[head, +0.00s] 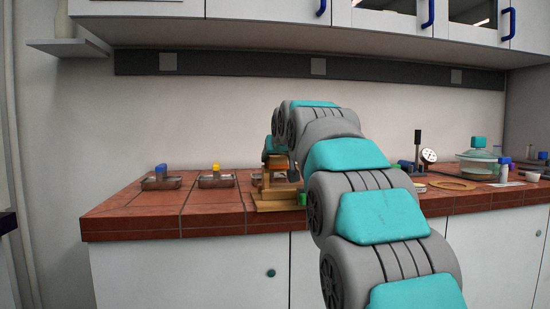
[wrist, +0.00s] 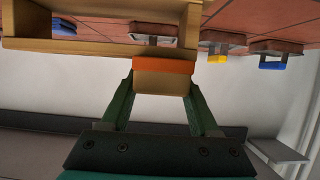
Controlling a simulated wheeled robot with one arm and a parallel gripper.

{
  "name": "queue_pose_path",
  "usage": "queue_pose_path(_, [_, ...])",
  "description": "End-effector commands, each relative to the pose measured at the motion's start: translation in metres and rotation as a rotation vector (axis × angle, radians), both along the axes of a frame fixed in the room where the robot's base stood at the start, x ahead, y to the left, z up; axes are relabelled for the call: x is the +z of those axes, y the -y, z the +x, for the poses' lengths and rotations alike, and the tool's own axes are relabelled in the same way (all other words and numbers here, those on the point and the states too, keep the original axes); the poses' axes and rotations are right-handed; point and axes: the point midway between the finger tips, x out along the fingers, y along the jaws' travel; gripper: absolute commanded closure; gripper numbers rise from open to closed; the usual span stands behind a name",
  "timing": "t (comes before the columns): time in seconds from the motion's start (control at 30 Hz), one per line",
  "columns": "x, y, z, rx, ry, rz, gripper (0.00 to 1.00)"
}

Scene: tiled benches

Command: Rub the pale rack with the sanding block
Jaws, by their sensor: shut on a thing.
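The pale rack (head: 278,200), a light wooden frame, stands at the bench's front edge in the head view, partly hidden behind my arm. In the wrist view its rail (wrist: 70,47) and an upright cross the top. My gripper (wrist: 162,90) has its two green fingers shut on the sanding block (wrist: 163,78), a tan block with an orange layer. The block overlaps the rack's rail in the wrist view; I cannot tell if they touch.
Metal trays with a blue-topped piece (head: 161,169) and a yellow-topped piece (head: 216,168) sit left of the rack on the red tiled bench (head: 120,222). To the right are a wooden ring (head: 453,185), a lidded glass dish (head: 478,166) and small bottles. Cabinets hang above.

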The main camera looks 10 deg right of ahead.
Motion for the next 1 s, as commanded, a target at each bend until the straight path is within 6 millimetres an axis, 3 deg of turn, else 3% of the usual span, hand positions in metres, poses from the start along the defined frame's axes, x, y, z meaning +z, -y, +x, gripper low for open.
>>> queue_pose_path(1.0, [-0.001,0.065,0.000,-0.001,-0.004,0.001,1.00])
